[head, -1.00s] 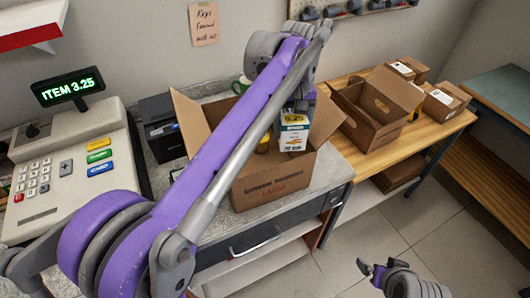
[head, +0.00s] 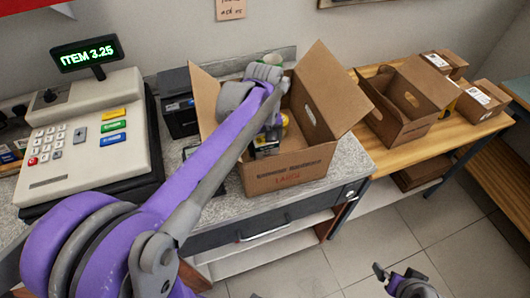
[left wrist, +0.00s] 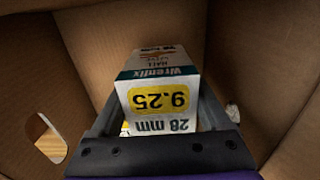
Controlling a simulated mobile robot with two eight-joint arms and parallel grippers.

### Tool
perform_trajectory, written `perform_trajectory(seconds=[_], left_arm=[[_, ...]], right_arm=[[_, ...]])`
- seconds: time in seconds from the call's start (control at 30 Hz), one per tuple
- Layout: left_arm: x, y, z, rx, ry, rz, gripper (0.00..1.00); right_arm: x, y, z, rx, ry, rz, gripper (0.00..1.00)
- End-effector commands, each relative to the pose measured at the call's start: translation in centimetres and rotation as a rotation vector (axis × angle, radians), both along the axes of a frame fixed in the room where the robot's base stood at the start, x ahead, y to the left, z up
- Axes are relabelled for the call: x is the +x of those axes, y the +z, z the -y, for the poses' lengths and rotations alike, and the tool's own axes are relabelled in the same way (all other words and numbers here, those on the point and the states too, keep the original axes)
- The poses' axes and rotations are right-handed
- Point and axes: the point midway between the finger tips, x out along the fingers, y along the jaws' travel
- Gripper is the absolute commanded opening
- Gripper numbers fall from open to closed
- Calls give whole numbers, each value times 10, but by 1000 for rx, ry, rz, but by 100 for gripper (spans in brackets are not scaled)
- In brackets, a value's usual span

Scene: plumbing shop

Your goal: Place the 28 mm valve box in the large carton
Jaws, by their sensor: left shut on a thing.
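The large carton (head: 290,172) stands open on the grey counter, flaps up, with "LARGE" on its front. My left gripper (head: 268,137) is down inside it, mostly hidden behind my own arm. The 28 mm valve box (left wrist: 158,98), white and teal with a yellow 9.25 label, sits between the left gripper's fingers in the left wrist view, with the carton's brown walls around it. The gripper is shut on it. Whether the box touches the carton floor cannot be told. My right gripper (head: 384,273) is low at the bottom right, away from the counter, too small to judge.
A cash register (head: 85,140) stands left of the carton, with a dark device (head: 178,105) between them. Another open carton (head: 400,105) and small closed boxes (head: 482,98) stand on the wooden bench (head: 435,128) at right. The floor in front is clear.

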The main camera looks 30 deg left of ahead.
Motion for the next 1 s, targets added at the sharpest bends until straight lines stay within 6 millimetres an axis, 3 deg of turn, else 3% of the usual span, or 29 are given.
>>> perform_trajectory(seconds=[0.23, 0.63, 0.67, 0.77, 1.0], left_arm=[[0, -33, 0, 0, 0, 0, 0], [0, -38, 0, 1, -1, -1, 0], [0, -38, 0, 0, -1, 0, 83], [0, -37, 0, 0, -1, 0, 100], [0, -36, 0, 0, -1, 0, 100]], right_arm=[[-1, -3, 0, 0, 0, -2, 100], [-2, -6, 0, 0, 0, -4, 100], [-2, -5, 0, 0, 0, -4, 100], [-2, -5, 0, 0, 0, -3, 100], [-1, -4, 0, 0, 0, -3, 100]])
